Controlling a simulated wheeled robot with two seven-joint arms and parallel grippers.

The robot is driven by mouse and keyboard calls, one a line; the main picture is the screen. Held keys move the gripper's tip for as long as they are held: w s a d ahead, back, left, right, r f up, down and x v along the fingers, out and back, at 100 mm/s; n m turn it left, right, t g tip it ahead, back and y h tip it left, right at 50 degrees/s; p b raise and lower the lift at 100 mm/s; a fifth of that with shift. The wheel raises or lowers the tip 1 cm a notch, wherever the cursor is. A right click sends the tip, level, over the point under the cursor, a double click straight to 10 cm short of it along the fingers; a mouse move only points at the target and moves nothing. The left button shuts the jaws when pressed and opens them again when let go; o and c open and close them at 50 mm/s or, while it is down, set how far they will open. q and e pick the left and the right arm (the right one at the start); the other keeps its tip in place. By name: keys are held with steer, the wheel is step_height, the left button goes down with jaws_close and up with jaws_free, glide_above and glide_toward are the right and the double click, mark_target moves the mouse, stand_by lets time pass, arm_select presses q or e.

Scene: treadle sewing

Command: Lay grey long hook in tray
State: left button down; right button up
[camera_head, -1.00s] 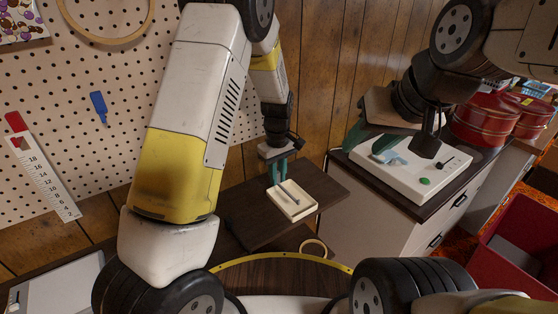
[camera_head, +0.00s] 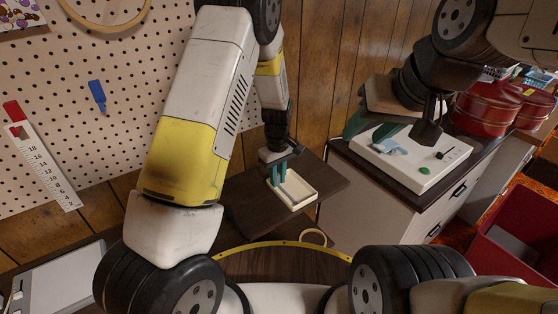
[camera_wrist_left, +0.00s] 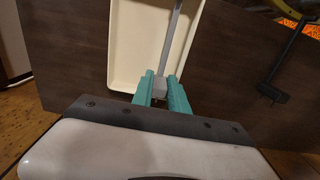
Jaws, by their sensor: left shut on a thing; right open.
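The cream tray (camera_head: 304,201) lies on the dark brown board. It fills the upper middle of the left wrist view (camera_wrist_left: 122,60). In the left wrist view, the hook (camera_wrist_left: 173,38) runs from between the fingertips (camera_wrist_left: 161,92) up across the tray. Its grey block end is at the fingers, and its far end is out of that view. I cannot tell whether it touches the tray floor. My right gripper (camera_head: 374,125) is open over the white box.
The white box (camera_head: 425,172) with a light blue piece (camera_head: 390,147) and a green button stands on the cabinet at right. A wooden ring (camera_head: 314,237) lies near the front. Red tins (camera_head: 487,108) stand at far right.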

arm_select(q)
steer(key=c, duration=1.2)
jaws_free()
steer(key=shift+r, duration=0.1)
step_height(320, 180, up, 7)
steer(key=shift+f, duration=0.1)
steer(key=shift+r, duration=0.4)
